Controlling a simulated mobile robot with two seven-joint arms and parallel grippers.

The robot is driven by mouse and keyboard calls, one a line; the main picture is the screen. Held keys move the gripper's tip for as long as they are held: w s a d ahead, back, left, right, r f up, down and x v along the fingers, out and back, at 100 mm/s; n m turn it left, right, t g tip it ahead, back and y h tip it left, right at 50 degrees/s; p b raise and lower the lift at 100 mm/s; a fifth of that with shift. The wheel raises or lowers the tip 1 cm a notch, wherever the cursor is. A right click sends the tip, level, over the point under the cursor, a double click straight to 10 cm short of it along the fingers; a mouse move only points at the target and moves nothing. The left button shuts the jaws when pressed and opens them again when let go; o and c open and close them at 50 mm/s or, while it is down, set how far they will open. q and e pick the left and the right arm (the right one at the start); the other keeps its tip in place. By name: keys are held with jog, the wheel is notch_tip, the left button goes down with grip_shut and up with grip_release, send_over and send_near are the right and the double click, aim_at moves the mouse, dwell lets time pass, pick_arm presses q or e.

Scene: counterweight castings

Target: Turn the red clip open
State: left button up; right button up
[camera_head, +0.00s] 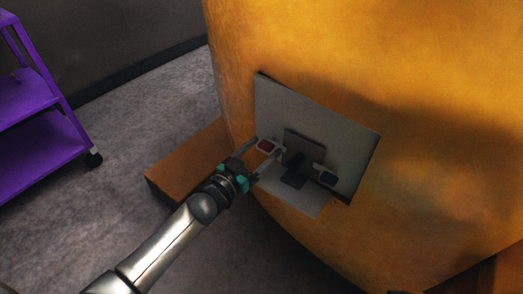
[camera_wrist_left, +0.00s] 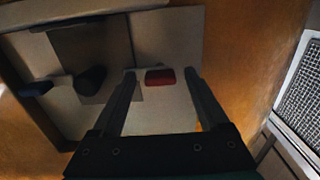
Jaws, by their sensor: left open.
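The small red clip (camera_head: 265,146) sits on the left part of a grey panel on the large yellow casting. In the left wrist view the red clip (camera_wrist_left: 160,77) shows between the two fingers. My left gripper (camera_head: 270,147) is open at the panel, with its fingers pointing at it and one on each side of the clip. In the left wrist view a gap shows between the clip and each finger of my left gripper (camera_wrist_left: 159,73). I cannot tell whether the fingertips touch the panel. My right gripper is not in view.
The grey panel (camera_head: 345,145) also carries a dark plate with a black knob (camera_head: 296,160) and a dark blue clip (camera_head: 328,179) to the right. An orange-brown block (camera_head: 185,165) lies on the floor. A purple cart (camera_head: 40,150) stands left; the floor between is clear.

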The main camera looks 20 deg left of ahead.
pick_arm(q)
grip_shut()
dwell(0.5)
